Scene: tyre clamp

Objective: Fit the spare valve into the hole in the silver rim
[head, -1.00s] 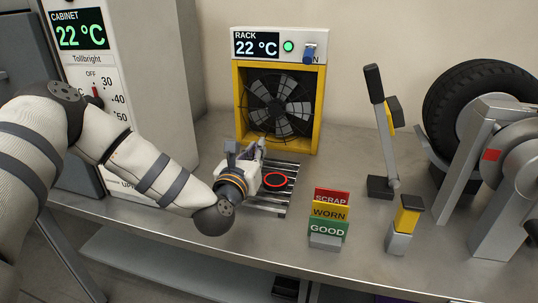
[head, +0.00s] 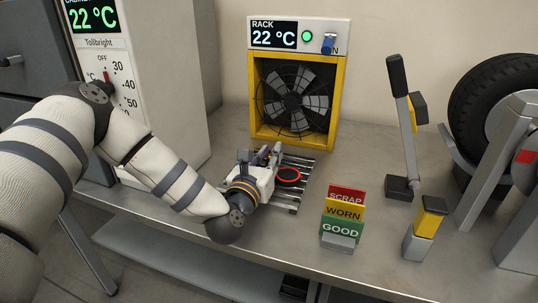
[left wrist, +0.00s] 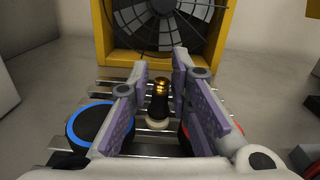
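The spare valve (left wrist: 158,106), dark with a brass-coloured tip and pale foot, stands upright on the slatted metal rack (left wrist: 150,150) in the left wrist view. My left gripper (left wrist: 172,72) is open, with a finger on each side of the valve and gaps visible beside it. In the head view the left gripper (head: 262,155) is low over the rack (head: 293,208) and hides the valve. The wheel with its black tyre (head: 468,100) is at the right edge; its rim is largely hidden by the clamp. My right gripper is not in view.
A red-ringed disc (head: 289,174) lies on the rack right of the gripper; a blue-ringed disc (left wrist: 90,128) lies left of the valve. A yellow-framed fan (head: 295,100) stands behind.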

